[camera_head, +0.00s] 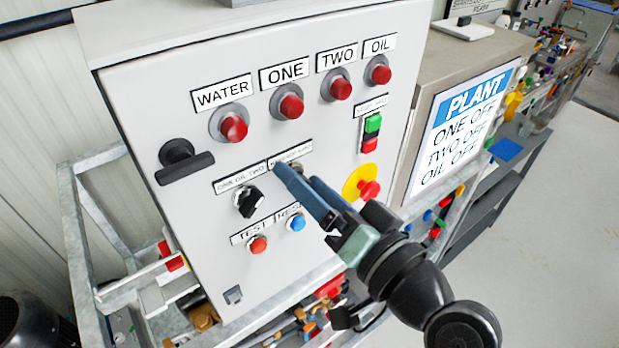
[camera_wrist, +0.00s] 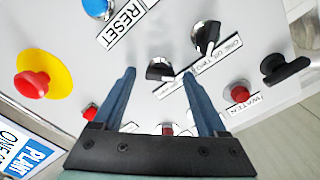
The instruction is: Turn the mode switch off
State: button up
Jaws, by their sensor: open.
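A small black rotary switch with a silver collar (camera_wrist: 160,70) sits on the panel between my fingertips in the wrist view. In the head view, my fingers mostly hide this switch; only a grey bit of it (camera_head: 297,167) shows below a small label that I cannot read clearly. I cannot tell its setting. My gripper (camera_head: 296,173) is open, with its blue fingers pointing at the panel on either side of the switch. In the wrist view, my gripper (camera_wrist: 159,74) holds nothing. Contact with the switch cannot be told.
A similar black selector (camera_head: 249,201) sits close to the left. TEST (camera_head: 258,245) and RESET (camera_head: 297,222) buttons are below. A red emergency button on yellow (camera_head: 368,189) and green-red buttons (camera_head: 372,132) are right. Red lights line the top. The PLANT sign (camera_head: 460,130) reads ONE OFF, TWO OFF, OIL OFF.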

grip_shut()
jog(key=shift+m, duration=0.3)
jog(key=m+p, duration=0.3)
jog(key=m, duration=0.1)
jog(key=shift+r, duration=0.1)
jog(key=shift+d+m+p, duration=0.1)
jog(key=shift+m+p, duration=1.4)
jog(key=shift+m, duration=0.6)
jog(key=shift+f, duration=0.2)
grip_release()
